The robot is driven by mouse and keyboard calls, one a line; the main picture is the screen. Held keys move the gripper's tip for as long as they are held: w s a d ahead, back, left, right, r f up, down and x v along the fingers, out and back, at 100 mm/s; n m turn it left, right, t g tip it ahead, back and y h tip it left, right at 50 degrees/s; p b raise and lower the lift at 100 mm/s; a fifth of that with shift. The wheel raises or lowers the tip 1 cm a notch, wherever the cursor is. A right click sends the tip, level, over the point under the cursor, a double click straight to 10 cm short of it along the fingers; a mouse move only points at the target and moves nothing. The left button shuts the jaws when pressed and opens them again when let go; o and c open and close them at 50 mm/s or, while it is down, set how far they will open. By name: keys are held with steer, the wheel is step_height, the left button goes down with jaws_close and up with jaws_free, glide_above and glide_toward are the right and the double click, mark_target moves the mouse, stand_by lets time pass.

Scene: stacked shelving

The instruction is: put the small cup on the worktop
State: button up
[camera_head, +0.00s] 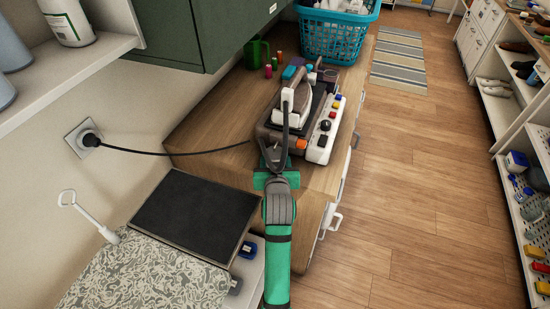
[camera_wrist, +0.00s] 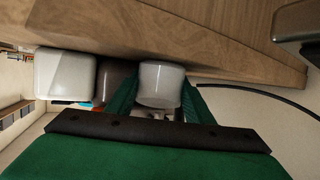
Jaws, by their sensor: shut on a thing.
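My gripper (camera_head: 273,162) is over the near part of the wooden worktop (camera_head: 215,125), just in front of the iron. In the wrist view its green fingers (camera_wrist: 158,98) are shut on the small cup (camera_wrist: 162,82), a pale grey-white one. The cup is close to the wooden surface (camera_wrist: 130,30); I cannot tell whether it touches it. In the head view the cup is hidden by my gripper and wrist.
An iron (camera_head: 299,105) on its base and a white strip with coloured buttons (camera_head: 324,130) stand just beyond my gripper. A black cable (camera_head: 170,153) crosses to the wall socket. A green mug (camera_head: 257,53), several spools and a teal basket (camera_head: 333,40) are farther back. The worktop's left part is bare.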

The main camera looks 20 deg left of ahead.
steer(key=shift+s+f, duration=0.1)
steer(key=shift+s, duration=0.2)
steer(key=o, duration=0.8)
steer(key=shift+c, duration=0.2)
